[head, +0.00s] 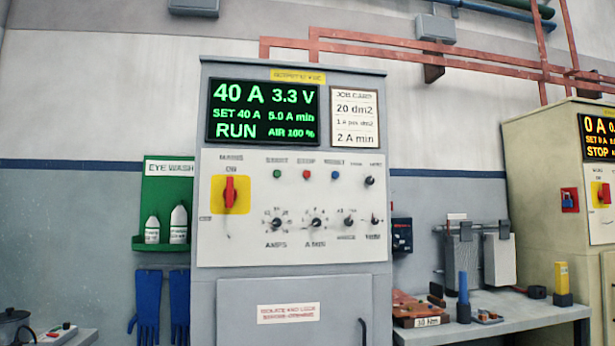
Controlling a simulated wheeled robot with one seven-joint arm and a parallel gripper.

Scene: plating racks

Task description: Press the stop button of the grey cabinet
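The grey cabinet (290,288) stands upright in the middle of the head view. Its white control panel (254,245) carries a row of small buttons: green at left, a red stop button (306,175) in the middle under a blurred label, and blue at right. Above the panel, a dark display (263,112) reads 40 A, 3.3 V and RUN in green. A red switch on a yellow plate (230,194) sits left of the buttons. Nothing covers the stop button. My gripper is not in view.
Several black knobs (316,223) sit below the buttons. A beige cabinet (548,200) with a STOP display stands at right. A bench (520,310) with parts lies between the cabinets. A green eye wash station (167,205) and blue gloves (148,305) hang at left.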

